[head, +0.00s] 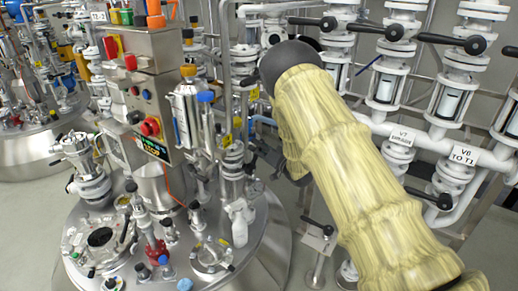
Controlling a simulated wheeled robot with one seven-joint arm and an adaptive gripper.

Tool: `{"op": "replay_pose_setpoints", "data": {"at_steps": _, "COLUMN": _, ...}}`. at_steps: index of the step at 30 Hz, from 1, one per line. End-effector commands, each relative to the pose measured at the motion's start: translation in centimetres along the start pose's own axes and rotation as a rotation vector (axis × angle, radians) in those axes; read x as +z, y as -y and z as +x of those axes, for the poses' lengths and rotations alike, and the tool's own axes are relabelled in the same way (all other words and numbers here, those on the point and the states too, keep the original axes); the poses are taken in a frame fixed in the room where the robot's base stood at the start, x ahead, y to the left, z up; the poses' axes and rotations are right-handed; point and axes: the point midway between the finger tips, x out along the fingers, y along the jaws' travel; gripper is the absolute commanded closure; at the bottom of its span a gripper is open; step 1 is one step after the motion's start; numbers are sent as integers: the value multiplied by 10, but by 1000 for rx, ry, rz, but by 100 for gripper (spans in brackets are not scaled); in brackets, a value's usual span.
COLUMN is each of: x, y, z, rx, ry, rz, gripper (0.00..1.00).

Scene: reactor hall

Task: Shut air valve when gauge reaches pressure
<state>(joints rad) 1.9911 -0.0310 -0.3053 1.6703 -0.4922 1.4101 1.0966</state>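Several valves with black lever handles stand on white pipework at the right. One lever (453,43) is at the upper right and another (375,30) is left of it. I cannot tell which valve is the air valve. No gauge face can be made out with certainty. My arm, in a pale yellow ribbed cover, rises from the lower right to a dark rounded end at upper centre and hides part of the pipework. My gripper's fingers do not show.
A steel reactor vessel (265,235) with crowded fittings fills the left and centre. Above it is a control box (150,85) with coloured buttons. Grey floor shows at lower left.

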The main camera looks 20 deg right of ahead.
Motion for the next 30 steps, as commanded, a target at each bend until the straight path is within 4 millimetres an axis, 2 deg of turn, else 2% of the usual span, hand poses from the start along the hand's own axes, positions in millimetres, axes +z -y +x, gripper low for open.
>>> {"op": "replay_pose_setpoints", "data": {"at_steps": 1, "x": 0, "y": 0, "z": 0, "rx": 0, "ry": 0, "rz": 0, "gripper": 77}}
{"op": "replay_pose_setpoints", "data": {"at_steps": 5, "x": 0, "y": 0, "z": 0, "rx": 0, "ry": 0, "rz": 0, "gripper": 100}}
{"op": "replay_pose_setpoints", "data": {"at_steps": 19, "x": -1, "y": -4, "z": 0, "rx": 8, "ry": 7, "rz": 47, "gripper": 100}}
{"op": "replay_pose_setpoints", "data": {"at_steps": 30, "x": 2, "y": -27, "z": 3, "rx": 46, "ry": 50, "rz": 275, "gripper": 100}}
